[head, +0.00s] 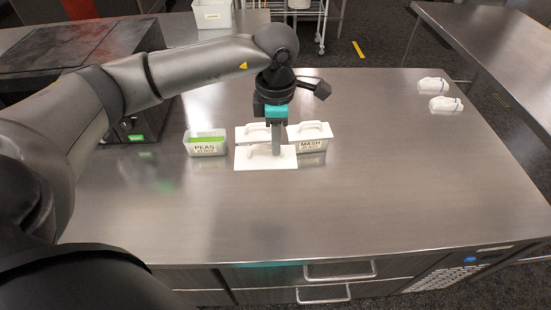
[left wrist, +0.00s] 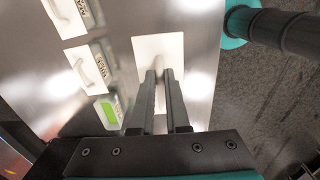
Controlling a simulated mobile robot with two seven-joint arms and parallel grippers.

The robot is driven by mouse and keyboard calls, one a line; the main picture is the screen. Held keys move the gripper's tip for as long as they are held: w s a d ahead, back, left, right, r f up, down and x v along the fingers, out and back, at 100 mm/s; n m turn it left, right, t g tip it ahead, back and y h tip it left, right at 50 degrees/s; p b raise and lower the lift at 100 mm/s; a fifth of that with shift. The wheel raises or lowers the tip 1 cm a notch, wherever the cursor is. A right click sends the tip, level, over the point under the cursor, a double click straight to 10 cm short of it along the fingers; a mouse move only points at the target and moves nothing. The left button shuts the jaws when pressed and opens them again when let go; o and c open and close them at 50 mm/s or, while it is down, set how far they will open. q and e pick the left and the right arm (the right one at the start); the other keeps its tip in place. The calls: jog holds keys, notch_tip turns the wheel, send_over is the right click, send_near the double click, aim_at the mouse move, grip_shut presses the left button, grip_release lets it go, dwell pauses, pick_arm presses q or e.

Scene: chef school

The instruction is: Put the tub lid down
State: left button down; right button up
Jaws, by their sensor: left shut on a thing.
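My left gripper (head: 277,150) points down over the counter and is shut on the white tub lid (head: 247,164) by its handle. The lid is flat and level, low over the counter in front of the tubs; I cannot tell if it touches the steel. In the left wrist view the lid (left wrist: 160,48) lies beyond the closed finger tips (left wrist: 165,76). The peas tub (head: 206,149) is open, with green contents, left of the lid. It also shows in the left wrist view (left wrist: 107,112). My right gripper is not in view.
A lidded mash tub (head: 310,142) stands right of the gripper. Another lidded tub (head: 248,133) is partly hidden behind the gripper. Two white wrapped items (head: 446,103) lie at the far right. A dark box (head: 125,120) stands at the left. The counter's front and right are clear.

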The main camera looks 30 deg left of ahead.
aim_at(276, 158)
pick_arm(q)
notch_tip(276, 158, down, 18)
jog(key=shift+a+f, duration=0.1)
jog(key=shift+f, duration=0.05)
jog(key=shift+f, duration=0.1)
dwell(0.3)
jog(key=c, duration=1.4)
grip_release()
jog(key=o, duration=0.5)
notch_tip(276, 158, up, 12)
jog(key=shift+r, duration=0.15)
